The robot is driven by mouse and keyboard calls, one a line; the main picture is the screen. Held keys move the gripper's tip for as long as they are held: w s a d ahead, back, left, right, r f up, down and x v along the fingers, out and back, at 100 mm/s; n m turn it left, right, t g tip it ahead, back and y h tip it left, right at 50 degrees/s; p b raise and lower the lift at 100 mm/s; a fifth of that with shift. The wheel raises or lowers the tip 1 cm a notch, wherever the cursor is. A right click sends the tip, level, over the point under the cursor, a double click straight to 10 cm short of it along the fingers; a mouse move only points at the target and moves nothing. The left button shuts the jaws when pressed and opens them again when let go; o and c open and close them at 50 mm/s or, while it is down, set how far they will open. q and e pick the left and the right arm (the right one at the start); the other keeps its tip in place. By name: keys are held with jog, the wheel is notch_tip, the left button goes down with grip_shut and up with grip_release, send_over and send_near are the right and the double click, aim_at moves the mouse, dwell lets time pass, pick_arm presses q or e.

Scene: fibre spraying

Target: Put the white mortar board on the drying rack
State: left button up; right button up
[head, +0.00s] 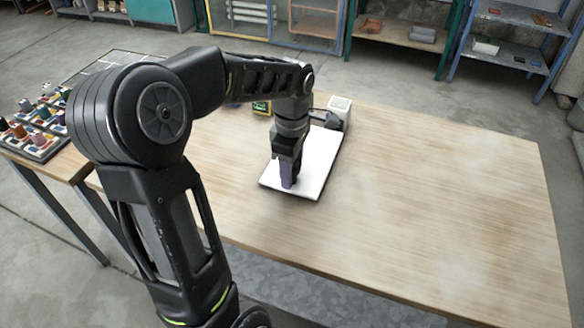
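The white mortar board (318,168) lies flat on the wooden table (430,190), left of the table's middle. My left gripper (288,182) points down over the board's near left part, with purple at its fingertips. The fingers overlap in this view, so I cannot tell whether they are open or shut, or whether they touch the board. The gripper and wrist hide part of the board. My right gripper is out of view. I cannot pick out the drying rack for certain; a pale gridded surface (112,58) shows at the upper left, partly behind my arm.
A small grey-white device (339,107) stands at the board's far end. A yellow-green item (262,107) is behind my wrist. A side table at left holds several coloured containers (38,118). Shelves (505,50) stand behind. The table's right half is clear.

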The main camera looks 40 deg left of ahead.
pick_arm(q)
jog(key=shift+o, duration=0.7)
jog(key=shift+r, duration=0.2)
jog(key=shift+r, duration=0.3)
notch_tip(320, 180, up, 11)
jog(key=shift+c, duration=0.3)
